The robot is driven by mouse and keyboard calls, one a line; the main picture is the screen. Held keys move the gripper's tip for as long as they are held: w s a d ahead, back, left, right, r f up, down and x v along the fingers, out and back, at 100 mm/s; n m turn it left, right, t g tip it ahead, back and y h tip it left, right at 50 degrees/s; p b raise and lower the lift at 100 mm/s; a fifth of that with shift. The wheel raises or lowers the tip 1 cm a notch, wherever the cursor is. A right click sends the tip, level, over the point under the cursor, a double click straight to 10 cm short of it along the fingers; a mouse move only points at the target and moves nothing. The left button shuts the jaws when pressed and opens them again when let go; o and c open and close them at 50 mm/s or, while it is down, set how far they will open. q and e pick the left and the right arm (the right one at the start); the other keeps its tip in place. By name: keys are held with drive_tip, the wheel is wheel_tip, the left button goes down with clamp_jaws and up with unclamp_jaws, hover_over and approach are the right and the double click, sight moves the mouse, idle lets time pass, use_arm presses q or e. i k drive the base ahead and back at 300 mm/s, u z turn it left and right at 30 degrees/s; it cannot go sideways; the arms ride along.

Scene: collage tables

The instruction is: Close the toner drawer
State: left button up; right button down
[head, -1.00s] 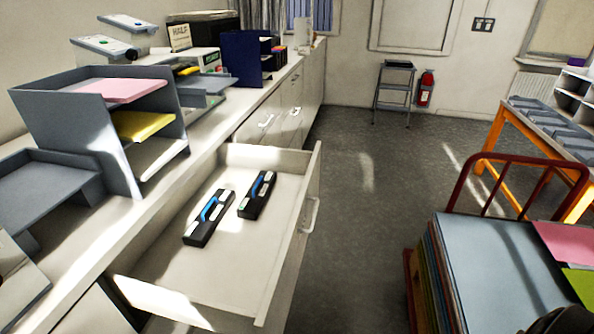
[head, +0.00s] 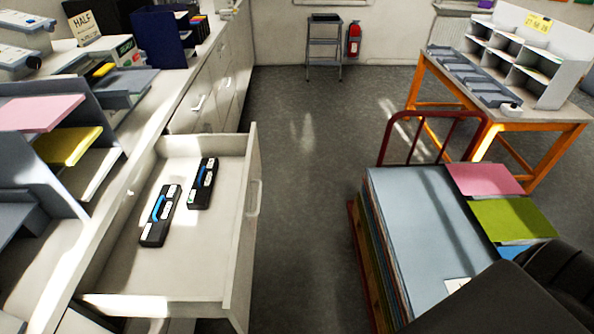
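The toner drawer (head: 191,256) is pulled well out from the white cabinet under the counter on the left. Two black toner cartridges (head: 160,215) with blue and white parts lie in it; the second cartridge (head: 203,183) lies behind and to the right of the first. The drawer's handle (head: 254,198) is on its front panel, facing the aisle. A dark part of my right arm fills the bottom right corner, well to the right of the drawer; its fingertips do not show. My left gripper is not in view.
A red-railed cart (head: 408,215) stacked with coloured sheets stands right of the aisle. An orange-legged table (head: 447,106) with sorting compartments is behind it. A grey step stool (head: 324,44) and red extinguisher (head: 354,40) are at the far wall. The grey floor (head: 300,210) between drawer and cart is clear.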

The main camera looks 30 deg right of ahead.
sight(203, 269)
drive_tip(key=z, duration=0.7)
drive_tip(key=i, duration=0.65)
drive_tip(key=u, duration=1.1)
